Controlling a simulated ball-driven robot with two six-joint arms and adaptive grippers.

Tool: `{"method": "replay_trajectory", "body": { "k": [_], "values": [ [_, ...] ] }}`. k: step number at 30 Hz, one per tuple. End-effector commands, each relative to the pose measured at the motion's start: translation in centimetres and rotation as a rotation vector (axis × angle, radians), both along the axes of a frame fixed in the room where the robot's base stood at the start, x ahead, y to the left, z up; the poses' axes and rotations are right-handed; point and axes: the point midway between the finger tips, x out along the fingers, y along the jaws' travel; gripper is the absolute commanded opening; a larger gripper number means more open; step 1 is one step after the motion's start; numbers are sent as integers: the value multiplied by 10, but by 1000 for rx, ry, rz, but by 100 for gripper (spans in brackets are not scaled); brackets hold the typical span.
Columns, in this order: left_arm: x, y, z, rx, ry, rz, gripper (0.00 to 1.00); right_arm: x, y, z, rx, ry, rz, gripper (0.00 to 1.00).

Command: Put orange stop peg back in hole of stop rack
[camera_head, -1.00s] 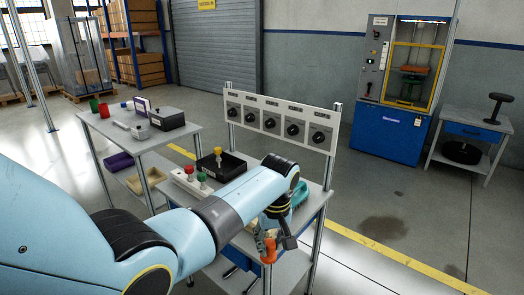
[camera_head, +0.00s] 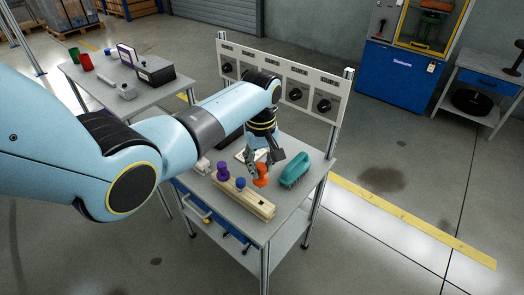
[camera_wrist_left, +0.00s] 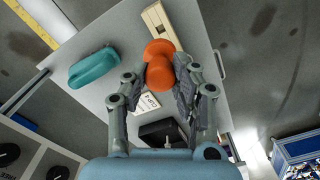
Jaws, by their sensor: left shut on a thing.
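My left gripper (camera_head: 260,163) is shut on the orange stop peg (camera_head: 261,176), which it holds over the workbench just behind the stop rack. The stop rack (camera_head: 252,203) is a long pale wooden block near the bench's front edge, with a purple peg (camera_head: 222,172) and a blue peg (camera_head: 240,184) at its left part. In the left wrist view the orange peg (camera_wrist_left: 159,65) is between the fingers of my left gripper (camera_wrist_left: 160,84) and overlaps the near end of the rack (camera_wrist_left: 159,22). A dark opening shows in the rack there. My right gripper is not in view.
A teal brush (camera_head: 296,169) lies right of the peg on the bench (camera_head: 300,199). A panel with black knobs (camera_head: 303,89) stands along the bench's back. A white card (camera_wrist_left: 145,103) and a black box (camera_wrist_left: 160,132) lie nearer in the wrist view.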

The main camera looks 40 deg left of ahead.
Motion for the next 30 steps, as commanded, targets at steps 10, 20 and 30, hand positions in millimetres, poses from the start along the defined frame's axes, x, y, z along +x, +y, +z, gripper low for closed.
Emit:
{"method": "replay_trajectory", "body": {
  "k": [10, 20, 30],
  "values": [
    [0, 0, 0, -1, -1, -3, 0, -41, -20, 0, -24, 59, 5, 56],
    [-1, -1, -10, -8, -8, -45, 0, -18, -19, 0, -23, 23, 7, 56],
    [-1, -1, -47, -9, -7, -45, 0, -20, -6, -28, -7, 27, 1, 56]
  ]
}}
